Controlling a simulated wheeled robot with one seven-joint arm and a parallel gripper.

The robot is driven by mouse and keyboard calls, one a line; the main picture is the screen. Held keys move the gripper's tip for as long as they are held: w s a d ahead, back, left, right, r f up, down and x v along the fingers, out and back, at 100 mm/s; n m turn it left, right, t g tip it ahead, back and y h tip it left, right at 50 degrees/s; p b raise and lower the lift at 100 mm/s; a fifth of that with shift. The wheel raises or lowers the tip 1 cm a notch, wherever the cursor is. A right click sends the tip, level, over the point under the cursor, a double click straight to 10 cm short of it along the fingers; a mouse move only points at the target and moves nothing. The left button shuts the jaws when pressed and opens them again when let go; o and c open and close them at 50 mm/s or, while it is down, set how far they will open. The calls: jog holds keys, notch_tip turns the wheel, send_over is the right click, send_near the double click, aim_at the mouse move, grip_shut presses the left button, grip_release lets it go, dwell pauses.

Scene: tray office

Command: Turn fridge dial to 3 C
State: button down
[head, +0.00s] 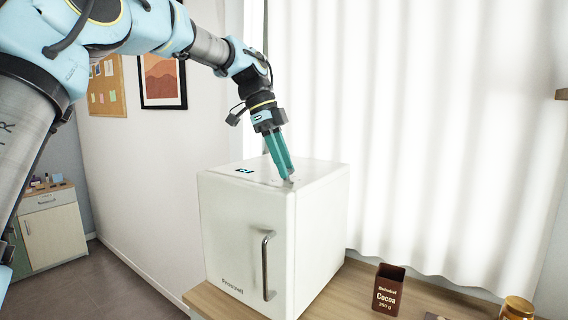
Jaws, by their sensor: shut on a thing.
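A small white fridge (243,240) with a vertical metal door handle (267,265) stands on the wooden counter. On its top face are a small dark display (244,170) with blue digits too small to read, and some faint markings. My gripper (289,181) points down at the fridge's top, right of the display. Its teal fingers are close together and shut on the dial there. The dial is mostly hidden by the fingertips, so its setting cannot be read.
A brown cocoa tin (389,289) stands on the wooden counter (345,292) to the right of the fridge, with a jar (517,308) at the lower right edge. A white curtain (420,130) hangs behind. A low cabinet (52,225) stands at the far left.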

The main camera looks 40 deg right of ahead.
jog(key=c, duration=0.6)
grip_release()
jog(key=v, duration=1)
jog(key=shift+w+r+b, duration=0.25)
jog(key=shift+r+b, duration=0.05)
jog(key=shift+r, duration=0.05)
